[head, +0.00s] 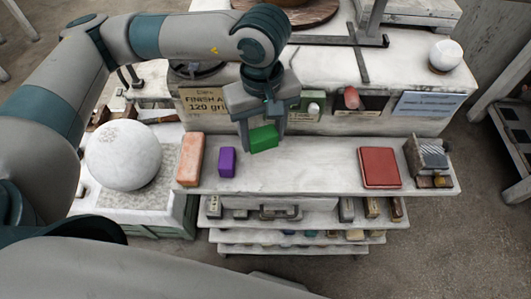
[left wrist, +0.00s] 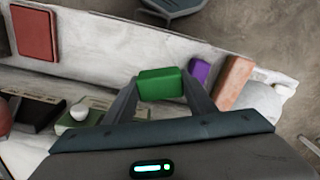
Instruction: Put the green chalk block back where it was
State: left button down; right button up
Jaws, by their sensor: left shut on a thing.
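The green chalk block (head: 264,138) is held between the fingers of my left gripper (head: 262,130), over the white shelf (head: 310,170). In the left wrist view the green block (left wrist: 161,85) sits between the two fingertips (left wrist: 162,92). I cannot tell whether its underside touches the shelf. A purple block (head: 227,162) stands on the shelf to the left of the green one, and it also shows in the left wrist view (left wrist: 200,71). My right gripper is not in view.
An orange brick (head: 189,159) stands left of the purple block, near a big white sphere (head: 124,156). A red block (head: 380,168) lies toward the shelf's right end, beside a holder (head: 428,157). The shelf between the purple and red blocks is clear. Labelled cubbies (head: 372,104) line the back.

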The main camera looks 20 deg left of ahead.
pick_arm(q)
jog(key=shift+s, duration=0.1)
jog(key=shift+f+p, duration=0.3)
jog(key=shift+f, duration=0.15)
notch_tip(320, 180, down, 5)
jog(key=shift+r+p, duration=0.2)
jog(key=shift+p, duration=0.8)
jog(key=shift+f, duration=0.4)
jog(key=shift+d, duration=0.1)
